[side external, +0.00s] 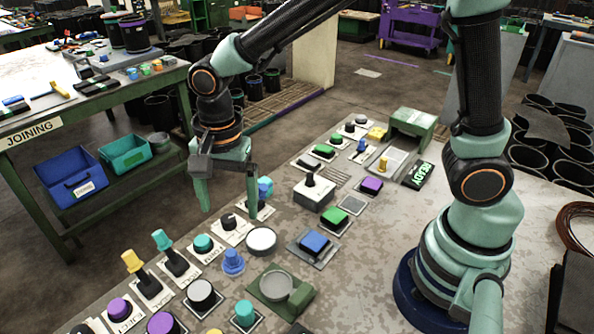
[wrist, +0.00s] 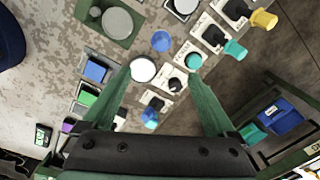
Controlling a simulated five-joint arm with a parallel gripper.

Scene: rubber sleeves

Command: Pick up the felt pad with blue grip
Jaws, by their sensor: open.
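My gripper (side external: 228,213) is open and empty above the panel, fingers pointing down; both fingers show in the wrist view (wrist: 158,78). A blue knob-like piece with a wider round base (side external: 232,261) stands on the panel below and in front of the gripper; it looks most like the felt pad with blue grip, but felt is not discernible. In the wrist view it seems to be the blue round top (wrist: 160,42), beyond the fingertips. Another blue rounded piece (side external: 265,186) is partly hidden behind the right finger; it seems to show low between the fingers in the wrist view (wrist: 149,116).
Around it are a white round button (side external: 261,240), a teal button (side external: 203,244), a blue square button (side external: 315,242) and a green block with a grey disc (side external: 276,287). Teal and yellow levers (side external: 163,240) rise at left. The JOINING table (side external: 40,130) stands behind.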

